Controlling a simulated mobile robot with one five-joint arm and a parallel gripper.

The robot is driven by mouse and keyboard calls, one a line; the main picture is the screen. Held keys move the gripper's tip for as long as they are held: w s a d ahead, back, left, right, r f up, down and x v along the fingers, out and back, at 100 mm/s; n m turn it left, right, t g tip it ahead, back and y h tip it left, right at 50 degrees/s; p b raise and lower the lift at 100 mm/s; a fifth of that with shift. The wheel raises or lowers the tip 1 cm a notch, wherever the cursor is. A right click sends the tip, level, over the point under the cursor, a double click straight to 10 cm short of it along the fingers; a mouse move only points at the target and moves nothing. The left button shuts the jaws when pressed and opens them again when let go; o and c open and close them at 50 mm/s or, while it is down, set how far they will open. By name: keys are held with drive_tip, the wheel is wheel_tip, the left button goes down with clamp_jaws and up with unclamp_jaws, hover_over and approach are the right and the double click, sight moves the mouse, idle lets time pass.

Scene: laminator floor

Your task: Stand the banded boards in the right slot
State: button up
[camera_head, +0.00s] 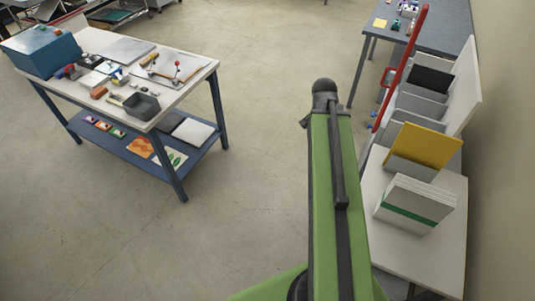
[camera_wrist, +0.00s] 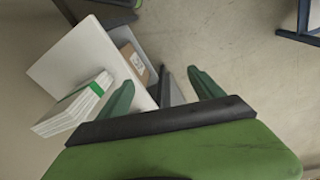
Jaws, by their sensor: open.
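The banded boards (camera_head: 418,199) are a stack of white boards with a green band, on the white tabletop (camera_head: 395,252) at the right of the head view. In the wrist view the banded boards (camera_wrist: 68,112) lie left of my gripper (camera_wrist: 160,78), outside its fingers. My gripper is open, with nothing visible held between its two green fingers. Grey upright dividers (camera_head: 418,105) form slots beyond the white tabletop. A black board (camera_head: 431,80) stands among them, and a yellow board (camera_head: 427,145) stands nearer. I cannot tell which slot is the right one.
A red rail (camera_head: 402,62) rises beside the dividers, with a wall close on the right. A blue-legged workbench (camera_head: 95,48) with tools stands at left. The floor (camera_head: 250,140) between is clear. A cardboard box (camera_wrist: 135,65) sits in a grey bin in the wrist view.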

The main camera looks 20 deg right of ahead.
drive_tip(key=w+a+n, duration=0.2)
drive_tip(key=a+n, duration=0.2)
drive_tip(key=a, duration=0.5)
drive_tip(key=w+a+n+y, duration=0.1)
drive_tip(key=a+n, duration=0.3)
drive_tip(key=a, duration=0.6)
drive_tip(key=w+a+n, duration=0.3)
drive_tip(key=a+n, duration=0.2)
drive_tip(key=a, duration=0.5)
drive_tip(key=shift+o, duration=0.4)
drive_tip(key=shift+d, duration=0.1)
